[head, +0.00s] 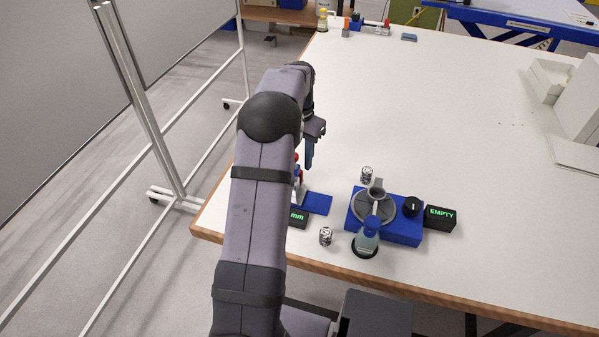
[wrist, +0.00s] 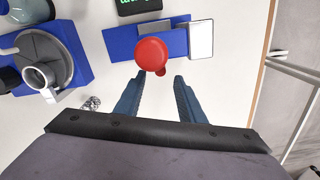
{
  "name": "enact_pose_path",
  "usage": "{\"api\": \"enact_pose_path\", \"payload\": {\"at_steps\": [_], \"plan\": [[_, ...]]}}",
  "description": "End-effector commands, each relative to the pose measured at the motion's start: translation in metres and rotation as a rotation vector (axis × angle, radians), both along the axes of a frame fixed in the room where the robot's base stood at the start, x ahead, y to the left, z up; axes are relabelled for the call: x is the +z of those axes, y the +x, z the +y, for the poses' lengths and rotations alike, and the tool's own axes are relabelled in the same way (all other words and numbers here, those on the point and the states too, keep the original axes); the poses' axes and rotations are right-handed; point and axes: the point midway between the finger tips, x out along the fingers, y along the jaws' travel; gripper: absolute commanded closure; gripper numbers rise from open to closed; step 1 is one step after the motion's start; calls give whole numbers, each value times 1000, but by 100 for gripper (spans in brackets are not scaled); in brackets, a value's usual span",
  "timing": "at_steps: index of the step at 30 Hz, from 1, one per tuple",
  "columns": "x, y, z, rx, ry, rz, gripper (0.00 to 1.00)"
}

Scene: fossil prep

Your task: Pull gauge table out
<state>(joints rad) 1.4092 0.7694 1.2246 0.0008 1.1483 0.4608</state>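The gauge is a blue base (wrist: 118,45) with a red round knob (wrist: 151,52) above it and a white plate (wrist: 201,40) at its right end in the wrist view. I cannot tell for certain which part is the gauge table. In the head view the blue base (head: 316,203) lies near the table's left edge, partly hidden behind my arm, with a small "mm" display (head: 298,217). My gripper (wrist: 158,76) is open and empty, its fingertips just short of the red knob in the picture. In the head view my gripper (head: 309,166) points down above the gauge.
A blue device (head: 403,233) with a grey round plate and a bottle (head: 367,238) stands right of the gauge, beside an "EMPTY" display (head: 440,217). Small patterned cylinders (head: 326,236) stand nearby. A white box (head: 579,100) is at right. The worktop's middle is mostly clear.

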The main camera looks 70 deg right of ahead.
Motion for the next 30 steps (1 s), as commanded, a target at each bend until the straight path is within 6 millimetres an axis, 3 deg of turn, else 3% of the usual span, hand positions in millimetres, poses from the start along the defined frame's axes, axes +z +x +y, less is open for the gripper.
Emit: {"api": "enact_pose_path", "payload": {"at_steps": [18, 30], "plan": [[-64, 1, 1, 3, 1, 1, 64], [-71, 1, 1, 3, -1, 0, 67]]}}
